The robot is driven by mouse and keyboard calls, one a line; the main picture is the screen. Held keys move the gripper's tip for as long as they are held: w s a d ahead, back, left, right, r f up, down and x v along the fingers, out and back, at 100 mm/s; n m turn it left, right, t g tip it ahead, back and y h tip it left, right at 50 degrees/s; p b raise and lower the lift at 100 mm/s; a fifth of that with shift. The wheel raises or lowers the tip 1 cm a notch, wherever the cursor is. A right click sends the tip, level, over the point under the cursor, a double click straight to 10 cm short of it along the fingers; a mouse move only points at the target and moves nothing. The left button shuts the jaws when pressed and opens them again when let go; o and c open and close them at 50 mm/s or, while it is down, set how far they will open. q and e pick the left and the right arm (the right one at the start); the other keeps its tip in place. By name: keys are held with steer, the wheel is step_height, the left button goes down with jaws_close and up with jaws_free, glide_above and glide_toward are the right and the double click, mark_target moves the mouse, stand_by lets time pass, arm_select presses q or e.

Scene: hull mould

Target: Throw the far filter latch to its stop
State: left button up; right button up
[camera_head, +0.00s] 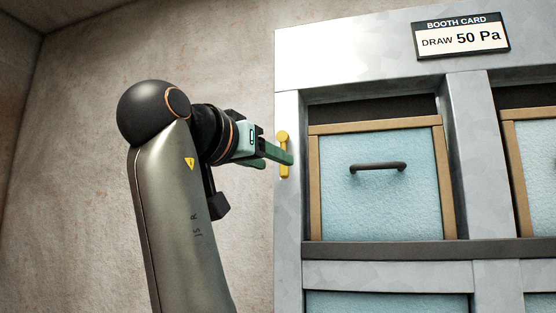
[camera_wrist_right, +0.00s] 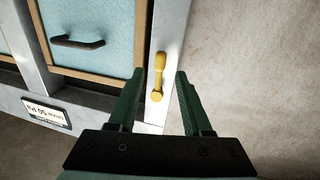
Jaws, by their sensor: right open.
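The yellow filter latch (camera_head: 282,138) is on the left upright of the metal filter frame and stands roughly upright. It is the only latch in view. My right gripper (camera_head: 286,158) is at the latch, with its green fingers crossing in front of its middle in the head view. In the right wrist view, the latch (camera_wrist_right: 157,80) shows between the two open fingers of the gripper (camera_wrist_right: 160,74), with a visible gap on each side. I cannot tell how deep the fingertips reach around it. My left gripper is not in view.
A blue filter panel (camera_head: 385,207) with a wooden border and a dark handle (camera_head: 378,167) sits right of the latch. A booth card (camera_head: 461,36) reading "DRAW 50 Pa" is above. A second panel (camera_head: 541,165) stands farther right. Bare wall (camera_head: 75,180) lies left.

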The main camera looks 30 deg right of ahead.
steer(key=shift+x, duration=1.65)
jaws_close()
